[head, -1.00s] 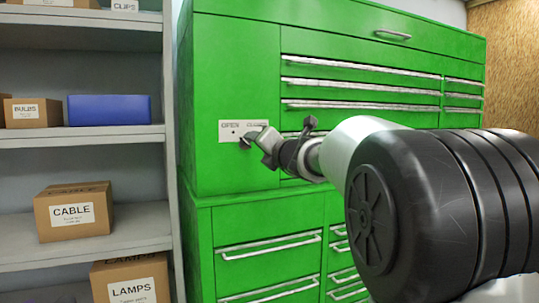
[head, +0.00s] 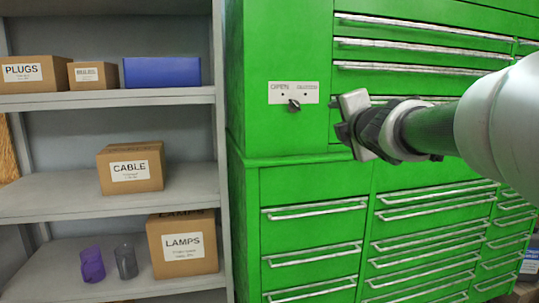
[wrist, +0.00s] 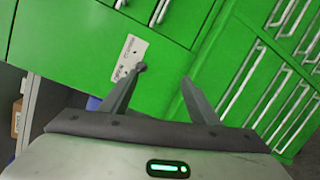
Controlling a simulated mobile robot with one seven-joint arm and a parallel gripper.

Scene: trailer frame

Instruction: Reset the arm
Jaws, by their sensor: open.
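My gripper (head: 348,118) is in front of the green tool cabinet (head: 285,45), to the right of a small dark knob (head: 294,104) on a white plate (head: 279,93) labelled with OPEN and another word. In the wrist view, the two fingers of my gripper (wrist: 163,78) are spread apart with nothing between them. The knob (wrist: 140,68) appears there near the left fingertip, on the white plate (wrist: 129,57). I cannot tell whether the finger touches the knob in that view; in the head view there is a gap between them.
Grey shelves (head: 60,205) stand left of the cabinet, holding the boxes PLUGS (head: 35,73), CABLE (head: 131,168) and LAMPS (head: 183,245), a blue box (head: 162,72) and two cups (head: 92,264). Drawer handles (head: 420,45) protrude from the cabinet front.

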